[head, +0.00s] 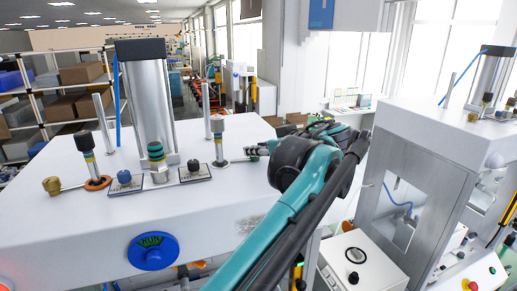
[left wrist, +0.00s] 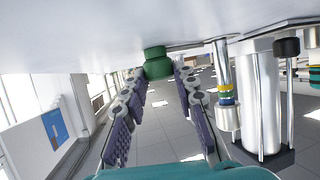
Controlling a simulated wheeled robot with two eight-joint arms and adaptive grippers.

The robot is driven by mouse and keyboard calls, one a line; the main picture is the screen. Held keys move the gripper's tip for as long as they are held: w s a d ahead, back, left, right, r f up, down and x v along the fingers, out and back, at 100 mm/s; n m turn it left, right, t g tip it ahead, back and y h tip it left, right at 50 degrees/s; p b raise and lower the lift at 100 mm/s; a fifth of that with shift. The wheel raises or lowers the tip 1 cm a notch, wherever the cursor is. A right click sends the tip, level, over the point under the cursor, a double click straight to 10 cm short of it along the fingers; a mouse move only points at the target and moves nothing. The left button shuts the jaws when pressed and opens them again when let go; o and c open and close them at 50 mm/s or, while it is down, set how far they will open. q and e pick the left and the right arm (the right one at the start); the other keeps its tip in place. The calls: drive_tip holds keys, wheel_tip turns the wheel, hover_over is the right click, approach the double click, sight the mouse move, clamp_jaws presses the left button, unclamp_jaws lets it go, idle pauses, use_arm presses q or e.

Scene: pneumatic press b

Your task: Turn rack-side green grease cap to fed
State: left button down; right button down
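In the left wrist view, which is upside down, a green cap (left wrist: 158,63) stands on the white press top between the far ends of my left gripper's (left wrist: 160,78) two fingers. The fingers are apart, one on each side of the cap, and I see no clear grip on it. The cap is not clearly visible there. My right gripper is not in view.
The white press top (head: 80,235) carries a tall metal cylinder (head: 150,105), a brass knob (head: 52,185), another black-capped post (head: 86,150), and a blue knob (head: 124,177). A blue dial (head: 153,251) is on the front. A second machine (head: 420,150) stands at right.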

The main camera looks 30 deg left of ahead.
use_arm(q)
drive_tip(key=shift+s+a+m+t, duration=0.1)
drive_tip(key=shift+m+t, duration=0.2)
drive_tip(key=m+t+h, duration=0.2)
drive_tip(key=m+t+h+b, duration=0.1)
drive_tip(key=m, duration=0.1)
drive_tip(key=shift+s+a+t, duration=0.3)
drive_tip(key=shift+t, duration=0.1)
drive_tip(key=shift+a+r+m+t+h, duration=0.1)
drive_tip(key=shift+m+t+h, duration=0.8)
drive_tip(key=shift+m+h, duration=0.55)
drive_tip(key=shift+h, duration=0.25)
drive_tip(key=c, duration=1.3)
unclamp_jaws()
drive_tip(key=shift+o, duration=0.6)
drive_tip(key=shift+w+a, duration=0.1)
drive_tip(key=shift+w, duration=0.15)
drive_tip(key=shift+s, duration=0.1)
drive_tip(key=v, duration=1.1)
drive_tip(key=shift+s, duration=0.35)
